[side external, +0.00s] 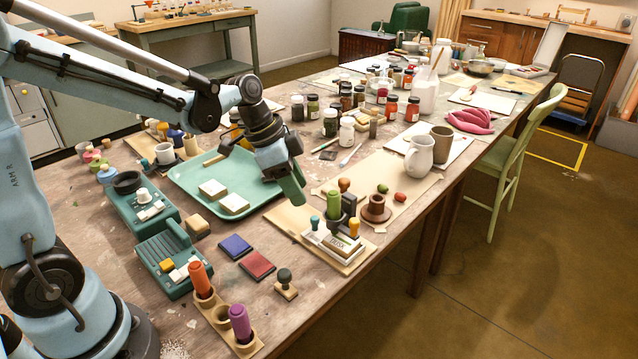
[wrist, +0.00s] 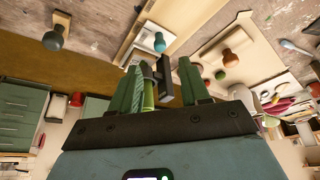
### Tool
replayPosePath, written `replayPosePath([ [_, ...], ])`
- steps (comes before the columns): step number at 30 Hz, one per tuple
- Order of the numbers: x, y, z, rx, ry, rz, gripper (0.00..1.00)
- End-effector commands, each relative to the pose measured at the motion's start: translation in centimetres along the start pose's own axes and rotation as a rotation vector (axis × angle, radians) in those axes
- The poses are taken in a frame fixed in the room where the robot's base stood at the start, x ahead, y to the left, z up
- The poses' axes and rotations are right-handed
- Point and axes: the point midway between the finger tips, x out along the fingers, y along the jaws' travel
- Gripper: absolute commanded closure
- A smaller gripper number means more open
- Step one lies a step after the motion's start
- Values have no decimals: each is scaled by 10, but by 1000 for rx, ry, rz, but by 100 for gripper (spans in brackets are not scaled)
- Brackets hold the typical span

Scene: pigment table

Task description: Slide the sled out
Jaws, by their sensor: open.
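I cannot tell for sure which thing is the sled. A low pale rack (side external: 334,243) with a printed label stands on a wooden board (side external: 309,250) near the table's front edge. It holds a light green handle (side external: 333,203), a teal knob (side external: 314,221) and a yellow knob (side external: 354,227). A dark upright block (side external: 349,203) stands behind them. My gripper (side external: 297,200) is left of the light green handle, pointing down above the board. In the wrist view my gripper (wrist: 160,62) is open, its green fingers apart. The light green handle (wrist: 149,95) and dark block (wrist: 164,76) show between them.
A mint tray (side external: 262,160) with pale blocks lies behind left. Ink pads (side external: 257,264) and a small stamp (side external: 285,285) lie in front left. A brown spool-shaped piece (side external: 376,210), a pitcher (side external: 418,156) and a brown cup (side external: 441,144) stand to the right.

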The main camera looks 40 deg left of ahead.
Motion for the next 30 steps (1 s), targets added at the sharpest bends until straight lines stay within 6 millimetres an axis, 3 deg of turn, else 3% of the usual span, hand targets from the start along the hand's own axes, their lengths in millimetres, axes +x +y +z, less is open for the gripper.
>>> replayPosePath([
  [6,35,0,0,1,0,0,54],
  [13,60,0,0,1,0,-1,54],
  [28,71,0,0,-1,0,-1,54],
  [30,71,0,0,-1,0,-1,63],
])
